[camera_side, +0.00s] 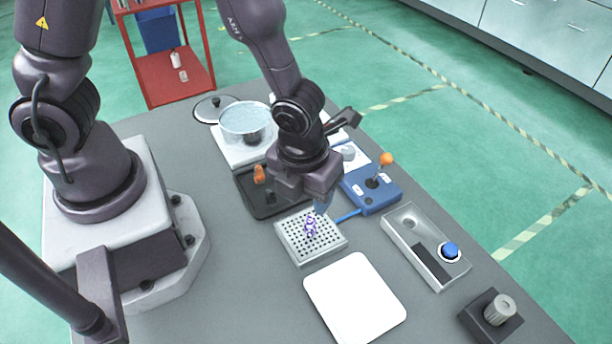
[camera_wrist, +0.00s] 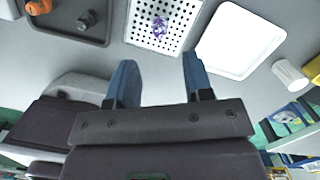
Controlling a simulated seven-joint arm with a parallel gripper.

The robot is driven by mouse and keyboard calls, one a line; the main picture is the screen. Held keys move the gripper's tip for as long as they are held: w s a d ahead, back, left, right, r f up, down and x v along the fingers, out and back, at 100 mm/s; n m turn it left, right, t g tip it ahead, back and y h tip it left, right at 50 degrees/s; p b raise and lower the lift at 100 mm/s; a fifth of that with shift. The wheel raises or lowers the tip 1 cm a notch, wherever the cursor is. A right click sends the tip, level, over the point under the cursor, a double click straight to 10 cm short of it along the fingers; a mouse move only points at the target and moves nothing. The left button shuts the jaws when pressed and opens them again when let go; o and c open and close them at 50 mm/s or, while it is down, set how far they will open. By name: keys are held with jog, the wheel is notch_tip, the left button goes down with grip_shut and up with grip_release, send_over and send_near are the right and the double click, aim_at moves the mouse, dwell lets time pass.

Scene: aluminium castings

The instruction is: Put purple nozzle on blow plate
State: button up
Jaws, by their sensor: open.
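The purple nozzle (camera_side: 310,226) stands on the light perforated plate (camera_side: 286,243), which I take to be the blow plate, near the plate's middle. The nozzle also shows in the wrist view (camera_wrist: 159,27), on the perforated plate (camera_wrist: 135,25) at the top of the picture. My gripper (camera_side: 321,207) has blue fingers and is just above and beside the nozzle in the side view. In the wrist view my gripper (camera_wrist: 160,60) is open, with its two fingers wide apart and nothing between them. The nozzle appears beyond the fingertips, and no contact shows.
A dark tray (camera_side: 240,188) holds an orange part (camera_side: 259,174) and a dark grey part (camera_wrist: 86,20). An empty white tray (camera_side: 355,298) lies in front. A blue box with an orange-topped lever (camera_side: 386,160) and a grey blue-button box (camera_side: 425,247) stand right. A pot (camera_side: 246,120) is behind.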

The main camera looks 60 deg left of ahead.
jog(key=a+r+n+t, duration=0.1)
jog(key=a+r+n, duration=0.2)
jog(key=r+n, duration=0.4)
jog(key=a+r+n+t, duration=0.1)
jog(key=a+r+n, duration=0.3)
jog(key=r+n, duration=0.3)
jog(key=s+a+r+n+t, duration=0.1)
jog(key=s+a+r+n, duration=0.1)
jog(key=r+n, duration=0.3)
jog(key=s+a+r+n+t, duration=0.1)
jog(key=s+a+r+n, duration=0.2)
jog(key=n, duration=0.8)
jog(key=s+r, duration=0.2)
jog(key=shift+s+h, duration=0.3)
